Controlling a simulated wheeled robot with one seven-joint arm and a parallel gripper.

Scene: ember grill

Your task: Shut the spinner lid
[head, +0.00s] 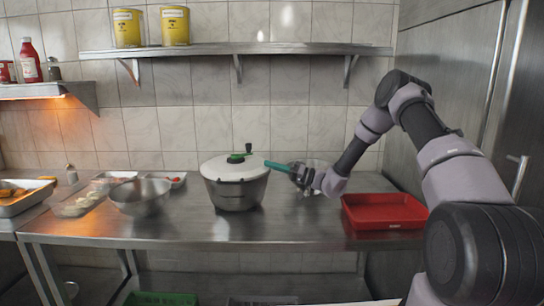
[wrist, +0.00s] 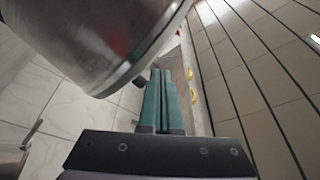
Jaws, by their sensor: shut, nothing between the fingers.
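The spinner (head: 236,193) stands on the steel counter, a grey bowl with a white lid (head: 222,169) on top. The lid lies over the bowl's mouth and looks about level; I cannot tell if it is fully seated. A green piece and an upright dark knob (head: 249,148) sit on it. My gripper (head: 267,162) reaches in from the right, its teal fingers together and empty, tips at the lid's right back edge. I cannot tell if they touch it. In the wrist view the shut fingers (wrist: 160,82) point past a large grey rounded body with a rim (wrist: 152,45), likely the spinner.
A metal bowl (head: 140,196) stands left of the spinner, with small food trays behind it. A red tray (head: 385,212) lies at the right under my arm. A wall shelf (head: 215,50) holds yellow cans. The counter front is clear.

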